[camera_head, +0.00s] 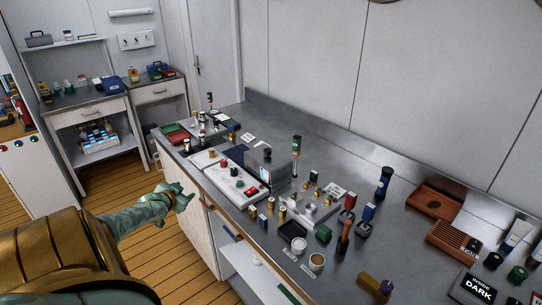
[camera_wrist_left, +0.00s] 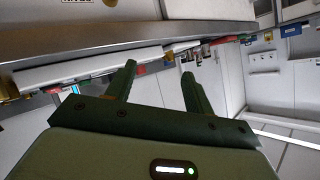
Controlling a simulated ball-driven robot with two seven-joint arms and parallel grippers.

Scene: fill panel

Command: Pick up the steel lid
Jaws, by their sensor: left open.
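I cannot pick out the steel lid for certain. A small round pale disc (camera_head: 299,244) sits in a dark square holder near the front edge of the steel counter (camera_head: 345,165), and a round cup (camera_head: 316,262) with a light top stands beside it; either is too small to identify. My left gripper (camera_head: 180,195) is in front of the counter, over the floor, apart from everything on the worktop. In the left wrist view its two green fingers (camera_wrist_left: 158,72) are spread with nothing between them. My right gripper is not in view.
The counter carries a white panel (camera_head: 222,174) with knobs, a grey box with a screen (camera_head: 268,166), several small bottles and blocks, and a brown tray (camera_head: 434,203). The counter's front edge lies close to my left arm. The wooden floor (camera_head: 150,245) before it is clear.

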